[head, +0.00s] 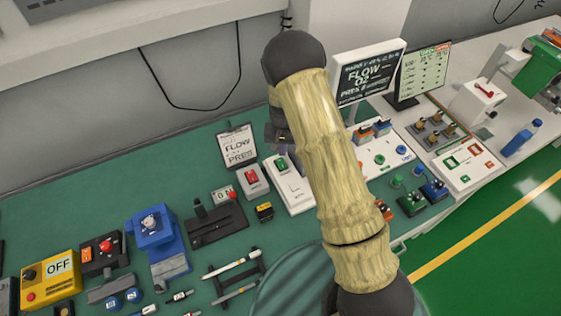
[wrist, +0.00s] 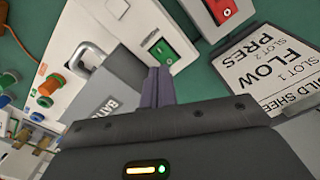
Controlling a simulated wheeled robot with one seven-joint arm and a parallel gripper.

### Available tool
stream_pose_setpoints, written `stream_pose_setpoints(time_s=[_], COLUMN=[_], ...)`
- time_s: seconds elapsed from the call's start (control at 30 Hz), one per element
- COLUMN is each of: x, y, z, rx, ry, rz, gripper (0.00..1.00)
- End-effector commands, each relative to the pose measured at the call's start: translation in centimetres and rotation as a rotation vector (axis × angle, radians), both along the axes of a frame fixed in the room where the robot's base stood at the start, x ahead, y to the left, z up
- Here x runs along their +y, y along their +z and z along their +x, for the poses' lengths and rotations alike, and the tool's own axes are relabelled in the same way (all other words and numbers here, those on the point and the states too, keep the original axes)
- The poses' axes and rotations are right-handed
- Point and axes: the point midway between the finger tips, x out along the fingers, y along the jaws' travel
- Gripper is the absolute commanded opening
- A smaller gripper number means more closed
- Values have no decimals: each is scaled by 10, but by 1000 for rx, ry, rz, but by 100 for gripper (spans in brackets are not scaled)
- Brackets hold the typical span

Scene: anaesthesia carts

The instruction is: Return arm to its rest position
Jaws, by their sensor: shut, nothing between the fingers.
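My arm (head: 318,150), wrapped in a yellowish sleeve with dark joints, reaches up and over the green bench in the head view. My gripper is mostly hidden behind the arm there. In the wrist view my gripper (wrist: 158,84) shows its two dark fingers together, with nothing between them. The fingertips point toward a white box with a green rocker switch (wrist: 161,52). I cannot tell whether they touch it. A grey padlock-like piece (wrist: 95,62) lies left of the fingers.
A sign reading FLOW, PRES (wrist: 275,75) stands close on the right, and a box with a red switch (wrist: 222,10) is beyond. On the bench (head: 75,205) are a blue vise-like device (head: 152,228), a yellow OFF box (head: 50,278) and a screen (head: 368,75). Green floor (head: 500,250) is open at right.

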Motion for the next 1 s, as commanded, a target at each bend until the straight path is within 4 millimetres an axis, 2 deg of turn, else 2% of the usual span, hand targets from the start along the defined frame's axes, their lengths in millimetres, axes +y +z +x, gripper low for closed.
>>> stream_pose_setpoints(time_s=[0.33, 0.47, 0.67, 0.8, 1.0], x=[0, -6, -29, -47, -71], y=[1, 11, 53, 86, 124], z=[0, -4, -24, -48, -90], rx=[-1, -9, -41, -71, -117], ry=[0, -2, 1, 14, 38], rz=[0, 5, 22, 30, 32], gripper=[0, 0, 0, 0, 0])
